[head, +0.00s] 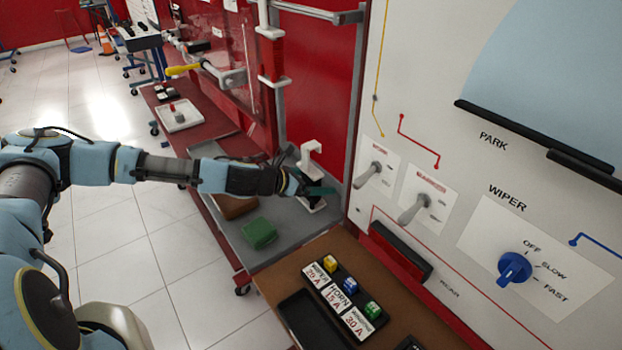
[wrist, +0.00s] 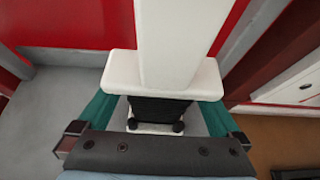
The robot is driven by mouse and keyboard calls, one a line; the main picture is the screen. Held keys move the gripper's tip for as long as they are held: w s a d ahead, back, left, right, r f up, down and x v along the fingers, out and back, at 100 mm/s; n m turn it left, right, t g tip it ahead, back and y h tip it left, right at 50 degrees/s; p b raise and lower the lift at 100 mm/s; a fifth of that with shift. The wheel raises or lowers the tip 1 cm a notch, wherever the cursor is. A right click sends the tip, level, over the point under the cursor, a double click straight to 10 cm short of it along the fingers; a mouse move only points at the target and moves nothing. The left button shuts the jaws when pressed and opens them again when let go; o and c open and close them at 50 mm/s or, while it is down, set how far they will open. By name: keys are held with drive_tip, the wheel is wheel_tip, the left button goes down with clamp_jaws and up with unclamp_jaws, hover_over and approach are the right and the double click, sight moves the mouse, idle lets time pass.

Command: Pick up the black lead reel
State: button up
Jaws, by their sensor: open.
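The black lead reel (wrist: 160,108) shows in the wrist view as a dark wound body between a wide white upper flange and a white lower plate. A white post rises from its top. My gripper (wrist: 161,116) is open, with one teal finger on each side of the dark body, below the upper flange. I cannot tell whether either finger touches it. In the head view, my gripper (head: 311,188) is at the reel on the grey tray surface. The white upper part of the reel (head: 310,154) shows there, but its dark body is mostly hidden.
A green case (head: 259,233) and a brown case (head: 238,207) lie on the grey tray (head: 285,245) nearby. A grey metal frame post (head: 361,110) and the white wiper panel (head: 480,150) stand to the right. A brown board (head: 345,260) with fuse blocks is in front.

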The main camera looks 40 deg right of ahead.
drive_tip(key=shift+d+f, duration=0.35)
drive_tip(key=shift+d, duration=0.15)
drive_tip(key=c, duration=1.5)
drive_tip(key=shift+r, duration=0.15)
